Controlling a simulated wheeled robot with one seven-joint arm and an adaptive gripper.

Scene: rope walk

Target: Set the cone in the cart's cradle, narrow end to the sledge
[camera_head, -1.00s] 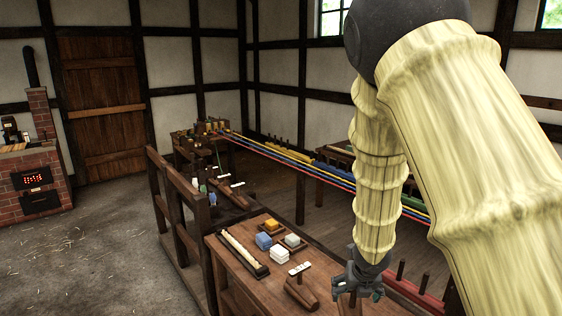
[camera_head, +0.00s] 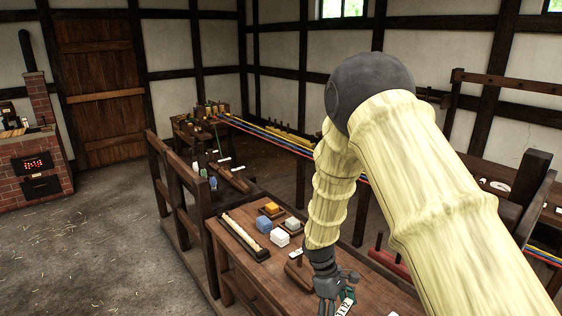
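My gripper (camera_head: 338,290) hangs low over the front right of the bench (camera_head: 237,268). Its fingers look spread, and I see nothing clearly held between them. A brown wooden piece (camera_head: 293,271) lies on the bench just left of my gripper, partly hidden by it; I cannot tell whether it is the cone. A white tag with dark marks (camera_head: 346,303) shows just under the fingers; what it belongs to is hidden. I cannot pick out the cart, its cradle or the sledge with certainty.
A dark timber frame (camera_head: 530,190) stands at right. The floor at left is clear.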

